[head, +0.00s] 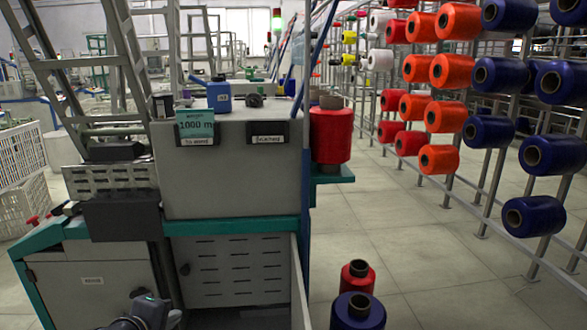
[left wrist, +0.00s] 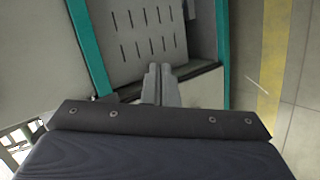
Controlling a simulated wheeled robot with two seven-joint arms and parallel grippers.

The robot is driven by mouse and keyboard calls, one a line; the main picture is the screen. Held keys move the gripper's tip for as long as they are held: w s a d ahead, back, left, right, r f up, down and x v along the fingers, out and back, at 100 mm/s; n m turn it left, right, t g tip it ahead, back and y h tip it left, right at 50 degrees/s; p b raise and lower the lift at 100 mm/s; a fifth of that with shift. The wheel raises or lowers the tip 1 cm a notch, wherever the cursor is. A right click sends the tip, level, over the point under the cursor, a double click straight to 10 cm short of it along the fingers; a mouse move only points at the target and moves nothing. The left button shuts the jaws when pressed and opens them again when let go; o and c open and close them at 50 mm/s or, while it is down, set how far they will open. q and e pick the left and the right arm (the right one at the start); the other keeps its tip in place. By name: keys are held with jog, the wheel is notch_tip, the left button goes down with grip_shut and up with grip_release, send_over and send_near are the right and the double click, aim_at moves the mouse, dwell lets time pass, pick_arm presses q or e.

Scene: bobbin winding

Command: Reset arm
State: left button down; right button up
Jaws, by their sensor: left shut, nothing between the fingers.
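My left gripper (head: 150,310) shows in part at the bottom edge of the head view, low in front of the grey machine cabinet (head: 234,172). In the left wrist view its two fingers (left wrist: 160,78) are together with nothing between them. They point toward the machine's slotted lower panel (left wrist: 148,32), framed in teal. My right gripper is in neither view.
A large red bobbin (head: 331,135) stands on a teal ledge at the cabinet's right side. A red bobbin (head: 357,278) and a dark blue one (head: 358,311) stand at the bottom. A blue bottle (head: 219,95) and a "1000 m" card (head: 196,126) are on the cabinet. Bobbin racks line the right; the floor between is clear.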

pick_arm(q)
jog(key=s+d+f+m+g+h, duration=0.1)
jog(key=s+d+f+m+g, duration=0.15)
jog(key=s+m, duration=0.55)
jog(key=s+d+f+m+g+h, duration=0.1)
jog(key=s+m+g, duration=0.25)
jog(key=s, duration=0.95)
notch_tip(320, 180, up, 38)
jog(key=m+p, duration=0.1)
jog(key=p, duration=3.6)
jog(key=shift+s+a+f+t, duration=0.2)
jog(key=shift+s+t, duration=0.1)
jog(key=shift+s, duration=0.15)
